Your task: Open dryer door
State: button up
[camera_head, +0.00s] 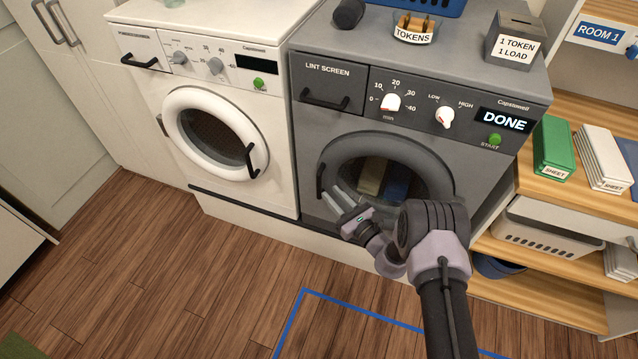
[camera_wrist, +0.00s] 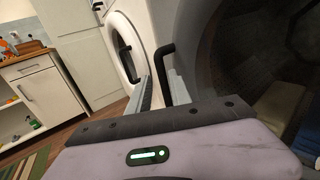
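The grey dryer (camera_head: 470,155) stands right of a white washer, its display reading DONE. Its round door (camera_head: 412,150) is closed, with yellowish and blue items visible through the glass. The black door handle (camera_head: 320,180) is on the door's left side. My gripper (camera_head: 336,197) is open at the handle's lower right in the head view. In the wrist view, the handle (camera_wrist: 162,75) appears between the two spread fingers of my gripper (camera_wrist: 164,78). I cannot tell whether they touch it. My arm hides the door's lower right part.
The white washer (camera_head: 270,125) has its own closed round door with a black handle (camera_head: 252,160). Shelves (camera_head: 570,210) with boxes and a basket stand right of the dryer. Blue tape (camera_head: 340,302) marks the wooden floor.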

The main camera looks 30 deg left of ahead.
aim_at(320, 182)
jog(key=b+x, duration=0.2)
jog(key=x, duration=0.6)
jog(key=shift+d, duration=0.1)
jog(key=shift+c, duration=0.3)
grip_shut()
dwell(0.8)
